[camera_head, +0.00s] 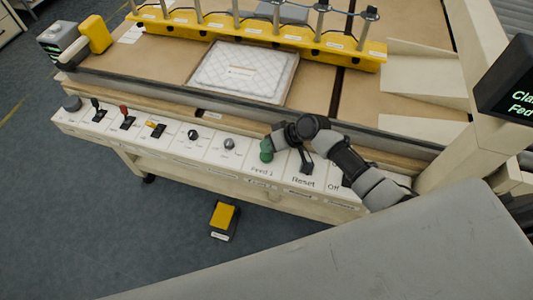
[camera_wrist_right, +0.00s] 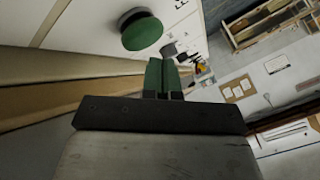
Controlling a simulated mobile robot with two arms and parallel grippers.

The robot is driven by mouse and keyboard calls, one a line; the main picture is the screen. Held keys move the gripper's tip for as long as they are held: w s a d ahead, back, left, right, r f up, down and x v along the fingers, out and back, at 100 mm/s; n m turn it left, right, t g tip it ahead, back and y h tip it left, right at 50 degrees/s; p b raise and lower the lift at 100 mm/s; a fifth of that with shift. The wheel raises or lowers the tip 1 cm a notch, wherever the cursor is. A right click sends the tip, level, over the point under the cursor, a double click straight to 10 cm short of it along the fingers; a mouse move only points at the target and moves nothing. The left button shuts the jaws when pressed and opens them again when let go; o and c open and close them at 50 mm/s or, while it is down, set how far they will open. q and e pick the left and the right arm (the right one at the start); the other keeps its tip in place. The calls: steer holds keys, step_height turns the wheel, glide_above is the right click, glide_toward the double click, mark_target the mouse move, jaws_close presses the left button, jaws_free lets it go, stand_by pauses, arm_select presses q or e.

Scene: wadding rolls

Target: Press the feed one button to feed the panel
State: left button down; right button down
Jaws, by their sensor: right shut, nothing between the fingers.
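The green feed one button (camera_head: 266,156) sits on the white control panel (camera_head: 226,160) just above the "Feed 1" label, partly hidden by my right gripper (camera_head: 268,142). The button's round green cap also shows in the right wrist view (camera_wrist_right: 143,34), just beyond and left of the fingertips (camera_wrist_right: 162,62). My right gripper is shut and empty, with its fingers together. In the wrist view the tips look apart from the cap; in the head view I cannot tell whether they touch. A white quilted panel (camera_head: 243,70) lies flat on the brown table. My left gripper is not in view.
Beside the button are the Reset switch (camera_head: 305,163) and several other knobs and levers. A yellow bar (camera_head: 255,33) with metal posts crosses behind the quilted panel. A yellow pedal (camera_head: 224,216) is on the floor. A screen (camera_head: 510,85) hangs at right.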

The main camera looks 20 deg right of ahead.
steer(key=shift+f, duration=0.4)
